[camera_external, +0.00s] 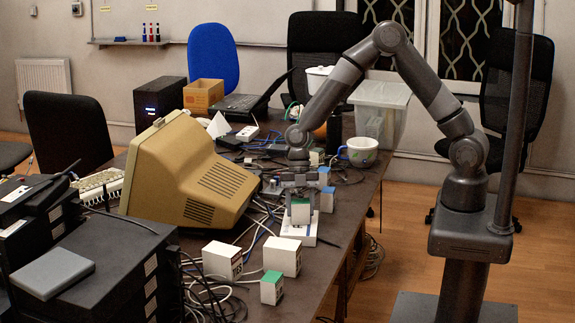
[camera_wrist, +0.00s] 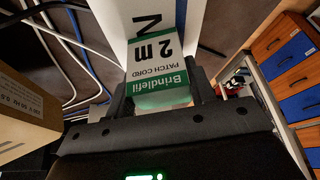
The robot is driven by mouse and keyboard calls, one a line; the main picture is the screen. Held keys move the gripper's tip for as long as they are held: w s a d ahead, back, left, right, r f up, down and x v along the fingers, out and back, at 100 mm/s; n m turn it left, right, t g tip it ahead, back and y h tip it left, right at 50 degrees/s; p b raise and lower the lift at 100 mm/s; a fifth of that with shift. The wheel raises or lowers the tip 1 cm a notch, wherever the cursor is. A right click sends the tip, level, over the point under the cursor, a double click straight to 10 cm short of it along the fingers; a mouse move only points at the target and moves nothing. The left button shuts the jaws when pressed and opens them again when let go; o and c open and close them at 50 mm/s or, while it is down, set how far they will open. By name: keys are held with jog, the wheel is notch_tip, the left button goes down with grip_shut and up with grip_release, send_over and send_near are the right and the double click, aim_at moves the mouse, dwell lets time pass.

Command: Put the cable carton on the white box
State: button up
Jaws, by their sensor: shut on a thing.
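The cable carton (camera_external: 300,213) is a small white box with a green band at its top. In the wrist view the carton (camera_wrist: 160,72) shows "Brindlefil PATCH CORD 2 m" between the fingers. My gripper (camera_external: 300,194) is shut on it, pointing down, and the carton looks upright. My gripper's fingers (camera_wrist: 164,97) flank it in the wrist view. A flat white box (camera_external: 300,237) lies on the table directly under the carton; its lettered top (camera_wrist: 140,15) shows beyond the carton in the wrist view. I cannot tell whether the carton touches it.
Blue-topped cartons (camera_external: 327,200) stand just right of my gripper. Two white cartons (camera_external: 283,257) and a green-topped carton (camera_external: 271,288) stand at the front. A beige monitor (camera_external: 195,180) is close on the left, with loose cables around. A mug (camera_external: 362,152) stands behind, near the table's right edge.

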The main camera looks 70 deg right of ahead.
jog(key=o, duration=1.1)
jog(key=shift+c, duration=0.2)
jog(key=s+d+r+m+t+h, duration=0.1)
jog(key=s+d+r+m, duration=0.15)
jog(key=d+r, duration=0.45)
jog(key=s+d+r+m+t+h, duration=0.1)
jog(key=d+r+m, duration=0.15)
jog(key=r, duration=0.85)
jog(key=s+d+r+m+t, duration=0.1)
jog(key=s+d+r+m, duration=0.2)
jog(key=s+m, duration=0.3)
jog(key=s+d+r+m+t+h, duration=0.1)
jog(key=s+d+r+m+t, duration=0.1)
jog(key=s, duration=0.5)
jog(key=s+d+r+m+t+h, duration=0.1)
jog(key=s+d+r+m+t, duration=0.1)
jog(key=s+d+r+m, duration=0.3)
jog(key=shift+s+d+m, duration=0.75)
jog(key=shift+s+m, duration=0.5)
jog(key=shift+m, duration=1.05)
jog(key=shift+r, duration=0.1)
